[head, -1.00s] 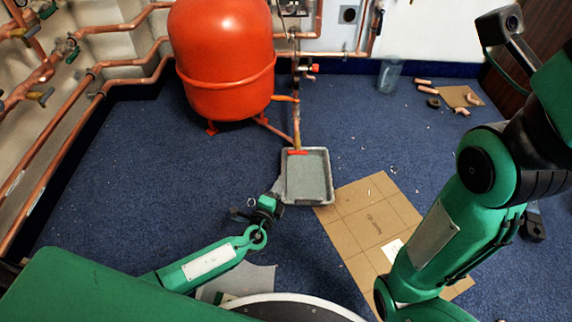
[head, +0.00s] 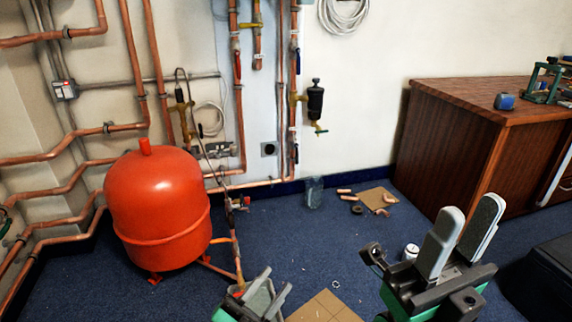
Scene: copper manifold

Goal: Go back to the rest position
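My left gripper (head: 278,277) is low at the bottom centre of the head view, its two fingers pointing up and apart with nothing visible held. My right gripper (head: 471,206) is raised at the lower right, nearer the camera. Its two light grey finger pads are apart, with nothing between them. Most of both arms is outside the view.
A red tank (head: 158,215) stands at left by copper pipes (head: 132,60). A wooden cabinet (head: 450,150) and black box (head: 545,275) are at right. Cardboard (head: 322,308), pipe fittings (head: 383,212), a clear container (head: 313,192) and a white can (head: 411,252) are on the blue carpet.

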